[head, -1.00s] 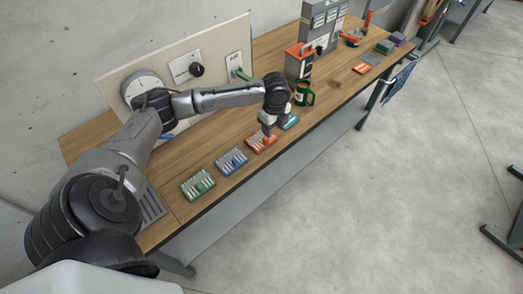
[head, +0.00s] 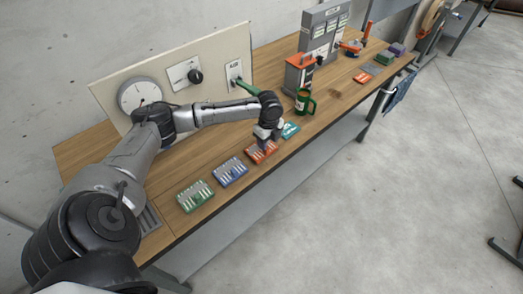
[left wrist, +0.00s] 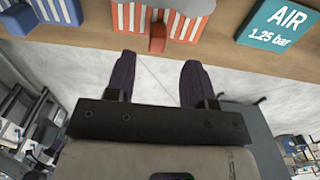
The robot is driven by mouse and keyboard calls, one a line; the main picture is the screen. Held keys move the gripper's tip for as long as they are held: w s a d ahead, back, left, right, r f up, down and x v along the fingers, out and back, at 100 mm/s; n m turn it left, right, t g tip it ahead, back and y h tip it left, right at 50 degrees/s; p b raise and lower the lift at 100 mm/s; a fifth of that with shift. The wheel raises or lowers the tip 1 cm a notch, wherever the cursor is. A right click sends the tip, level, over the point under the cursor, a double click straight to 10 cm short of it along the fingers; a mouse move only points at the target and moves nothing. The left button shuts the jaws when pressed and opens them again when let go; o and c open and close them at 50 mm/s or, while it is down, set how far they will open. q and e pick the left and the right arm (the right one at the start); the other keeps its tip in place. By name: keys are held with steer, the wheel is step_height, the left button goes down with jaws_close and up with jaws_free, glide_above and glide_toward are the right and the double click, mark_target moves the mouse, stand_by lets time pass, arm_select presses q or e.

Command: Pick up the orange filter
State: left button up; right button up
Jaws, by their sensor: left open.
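The orange filter shows as an orange slotted block with pale strips (head: 257,156), in line with a blue and a green one near the table's front edge. In the left wrist view its orange and white stripes (left wrist: 187,22) are at the top edge, partly cut off. A small darker orange block (left wrist: 158,38) sticks out at its front. My left gripper (head: 265,146) is at the orange block in the head view and hides part of it. In the left wrist view the open, empty fingers (left wrist: 156,80) point toward the small block, which lies beyond their tips.
A blue slotted block (head: 231,171) and a green one (head: 195,194) lie to the left. A teal "AIR 1.25 bar" plate (left wrist: 278,24) lies to the right. A green mug (head: 303,103) and an orange-topped grey device (head: 299,72) stand behind. A panel with a gauge (head: 140,94) rises along the wall.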

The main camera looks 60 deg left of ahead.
arm_select(q)
steer(key=shift+s+f+b, duration=0.2)
steer(key=shift+f+b, duration=0.25)
steer(key=shift+f, duration=2.2)
steer(key=shift+c, duration=0.3)
jaws_close()
